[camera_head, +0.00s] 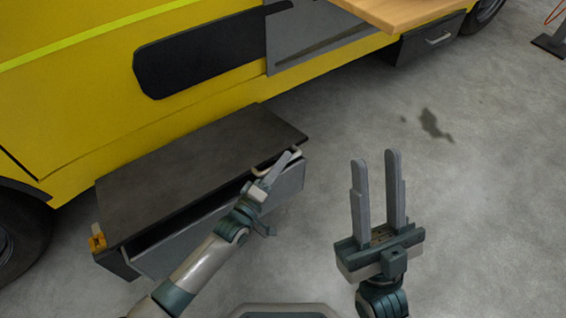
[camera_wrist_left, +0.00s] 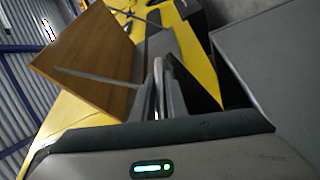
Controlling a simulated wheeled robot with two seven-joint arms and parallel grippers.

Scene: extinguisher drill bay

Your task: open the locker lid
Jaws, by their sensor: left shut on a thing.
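The locker is a long dark box (camera_head: 285,188) on the floor against the yellow vehicle. Its dark lid (camera_head: 200,165) stands slightly raised, with a narrow dark gap along the front edge. My left gripper (camera_head: 282,165) is shut on the pale lid handle (camera_head: 262,166) near the right end of the front edge. In the left wrist view the left fingers (camera_wrist_left: 160,92) close around the handle (camera_wrist_left: 158,72). My right gripper (camera_head: 377,160) is open and empty above the floor, right of the locker and apart from it.
The yellow vehicle (camera_head: 75,105) stands behind the locker. An orange latch (camera_head: 97,239) sits at the locker's left end. A wooden board (camera_head: 395,10) juts out at the upper right, above a grey drawer (camera_head: 430,40).

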